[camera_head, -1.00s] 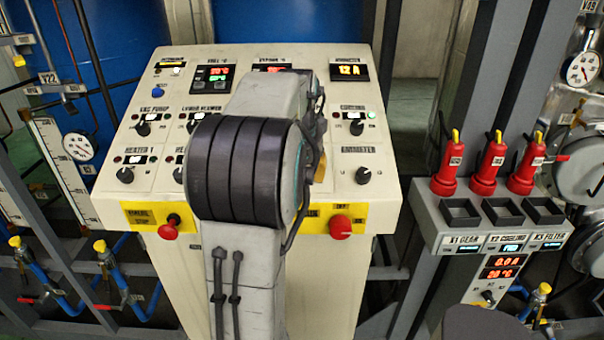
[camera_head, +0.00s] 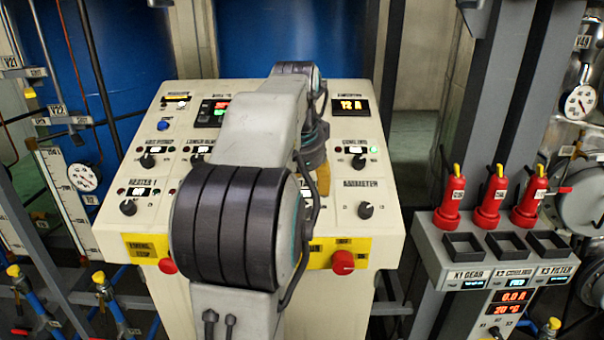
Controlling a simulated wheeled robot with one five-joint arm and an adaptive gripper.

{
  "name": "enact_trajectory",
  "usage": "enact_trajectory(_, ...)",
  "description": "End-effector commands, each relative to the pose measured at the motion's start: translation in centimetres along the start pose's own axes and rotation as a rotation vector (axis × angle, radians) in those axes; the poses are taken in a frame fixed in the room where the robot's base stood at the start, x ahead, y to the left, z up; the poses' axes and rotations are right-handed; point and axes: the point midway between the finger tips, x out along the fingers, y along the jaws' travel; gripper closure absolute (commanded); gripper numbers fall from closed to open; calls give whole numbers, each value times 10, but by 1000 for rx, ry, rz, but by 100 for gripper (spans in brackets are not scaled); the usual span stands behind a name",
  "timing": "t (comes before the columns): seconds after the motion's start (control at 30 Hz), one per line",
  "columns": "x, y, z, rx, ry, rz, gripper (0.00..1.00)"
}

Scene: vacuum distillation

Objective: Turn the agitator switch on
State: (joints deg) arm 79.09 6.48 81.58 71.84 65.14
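The cream control panel (camera_head: 385,229) stands in front of me, with several black knob switches under small labels. My gripper is mostly hidden behind my arm links; only a yellowish part (camera_head: 323,180) shows over the panel's right-centre. Its fingertips and any contact cannot be seen.
Red knobs sit on the panel's yellow front strip, one at right (camera_head: 343,262) and one at left (camera_head: 168,266). An amber display (camera_head: 350,107) is at upper right.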

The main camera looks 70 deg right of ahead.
Motion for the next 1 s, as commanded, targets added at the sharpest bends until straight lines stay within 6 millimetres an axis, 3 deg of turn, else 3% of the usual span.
enact_trajectory(0.1, -17, 0, 0, 0, 1, -3, 42)
enact_trajectory(0.33, -36, 0, 0, 0, 1, -1, 42)
enact_trajectory(1.0, -40, 0, 0, 0, 0, 0, 42)
